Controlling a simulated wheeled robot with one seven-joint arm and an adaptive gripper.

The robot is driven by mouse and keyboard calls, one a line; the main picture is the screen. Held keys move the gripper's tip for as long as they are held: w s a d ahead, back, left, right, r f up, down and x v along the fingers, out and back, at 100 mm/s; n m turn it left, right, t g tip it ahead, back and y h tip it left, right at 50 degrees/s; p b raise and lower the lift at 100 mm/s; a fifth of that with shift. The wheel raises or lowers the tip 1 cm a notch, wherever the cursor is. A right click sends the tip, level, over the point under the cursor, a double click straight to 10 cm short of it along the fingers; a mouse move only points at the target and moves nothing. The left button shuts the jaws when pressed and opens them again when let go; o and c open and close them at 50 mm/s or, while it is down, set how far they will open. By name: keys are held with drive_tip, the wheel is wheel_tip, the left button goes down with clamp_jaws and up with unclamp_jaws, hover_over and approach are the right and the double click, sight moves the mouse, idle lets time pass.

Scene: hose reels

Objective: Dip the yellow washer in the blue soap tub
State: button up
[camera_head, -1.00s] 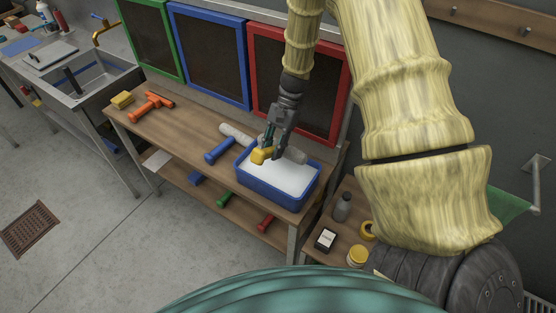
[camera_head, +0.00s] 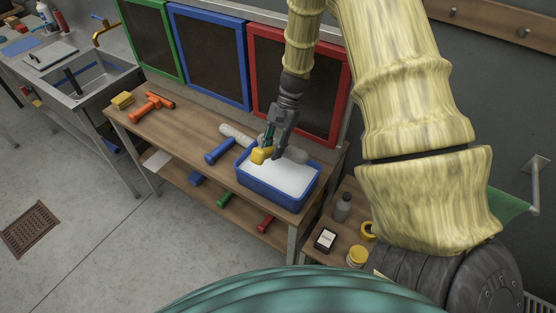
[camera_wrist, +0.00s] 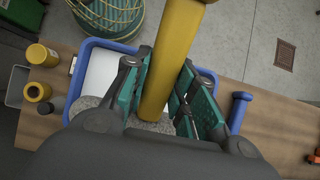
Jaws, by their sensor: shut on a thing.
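The yellow washer has a thick yellow handle (camera_head: 262,155) and a grey fuzzy head (camera_head: 296,154). My gripper (camera_head: 275,146) is shut on the handle, which runs up between the fingers in the wrist view (camera_wrist: 170,60). The blue soap tub (camera_head: 262,189) stands at the right end of the bench, filled with white soap. It also shows in the wrist view (camera_wrist: 90,43). The gripper and washer are over the back left part of the tub. The head is partly hidden behind the fingers; I cannot tell whether it touches the soap.
A blue-handled washer (camera_head: 219,151) lies just left of the tub, and an orange one (camera_head: 150,107) and a yellow sponge (camera_head: 122,99) farther left. Red, blue and green framed panels stand behind the bench. A low shelf at right holds bottles and jars (camera_head: 357,255).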

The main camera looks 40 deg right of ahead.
sight(270, 148)
drive_tip(key=shift+r+p, duration=1.5)
drive_tip(key=shift+r, duration=0.55)
